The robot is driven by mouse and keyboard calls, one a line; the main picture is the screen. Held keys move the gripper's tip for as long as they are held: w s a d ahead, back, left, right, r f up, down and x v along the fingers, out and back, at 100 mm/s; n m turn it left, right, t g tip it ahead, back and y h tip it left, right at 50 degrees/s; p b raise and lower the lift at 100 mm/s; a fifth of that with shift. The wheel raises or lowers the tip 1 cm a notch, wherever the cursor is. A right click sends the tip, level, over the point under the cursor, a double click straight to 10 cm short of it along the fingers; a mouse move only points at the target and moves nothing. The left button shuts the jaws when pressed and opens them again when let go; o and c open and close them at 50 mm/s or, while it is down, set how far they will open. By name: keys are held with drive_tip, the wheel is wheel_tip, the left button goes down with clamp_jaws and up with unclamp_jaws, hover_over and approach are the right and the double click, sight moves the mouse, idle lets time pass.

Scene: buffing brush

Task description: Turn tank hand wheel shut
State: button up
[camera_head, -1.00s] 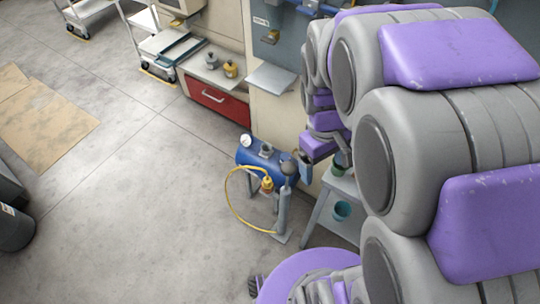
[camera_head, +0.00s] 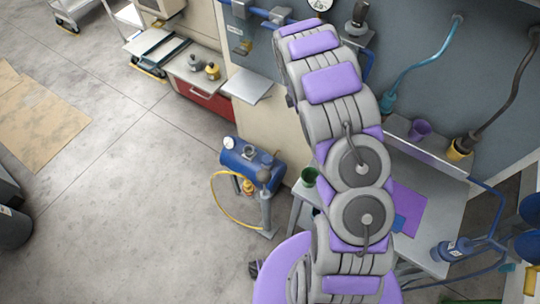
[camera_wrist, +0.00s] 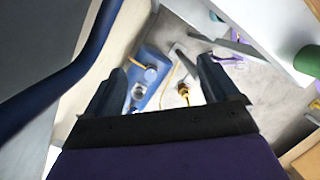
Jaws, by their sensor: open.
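The blue tank (camera_head: 268,168) stands on the floor beside the workbench, with a white gauge (camera_head: 228,142) and a grey fitting (camera_head: 249,152) on top. A yellow hose (camera_head: 213,195) loops from a brass fitting (camera_head: 248,187) at its front. In the wrist view the tank (camera_wrist: 149,76) lies beyond my gripper (camera_wrist: 160,76), whose two dark fingers are spread apart with nothing between them. The brass fitting (camera_wrist: 184,90) shows near the right finger, at a distance. I cannot tell for certain which fitting is the hand wheel. The fingers are not distinguishable in the head view.
A grey upright pump (camera_head: 266,210) stands close beside the tank. A bench (camera_head: 440,200) with a green cup (camera_head: 309,176) is to the right. A red drawer unit (camera_head: 208,103) is behind. Open floor (camera_head: 130,220) lies left of the tank.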

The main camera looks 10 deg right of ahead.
wheel_tip(320, 180, down, 5)
drive_tip(key=w+a+n+p, duration=0.1)
drive_tip(key=w+a+n, duration=0.1)
drive_tip(key=w+n, duration=0.1)
drive_tip(key=n+y+b, duration=0.3)
drive_tip(key=n+b, duration=0.1)
drive_tip(key=n, duration=0.3)
hover_over(268, 159)
drive_tip(key=shift+t, duration=0.4)
drive_tip(key=f, duration=2.4)
drive_tip(key=shift+d+f, duration=0.15)
drive_tip(key=shift+d, duration=0.15)
drive_tip(key=shift+h, duration=0.3)
drive_tip(key=f+b, duration=0.1)
drive_tip(key=f, duration=0.1)
drive_tip(key=f+b, duration=0.2)
drive_tip(key=a+f+b, duration=0.1)
drive_tip(key=f, duration=0.2)
drive_tip(key=shift+w+a+b, duration=0.1)
drive_tip(key=shift+b, duration=0.3)
drive_tip(key=shift+d+f, duration=0.45)
drive_tip(key=shift+d, duration=0.05)
drive_tip(key=shift+a, duration=0.55)
drive_tip(key=c, duration=0.3)
drive_tip(key=shift+d, duration=0.35)
drive_tip(key=c, duration=0.5)
drive_tip(key=shift+c, duration=1.2)
drive_tip(key=shift+a, duration=0.1)
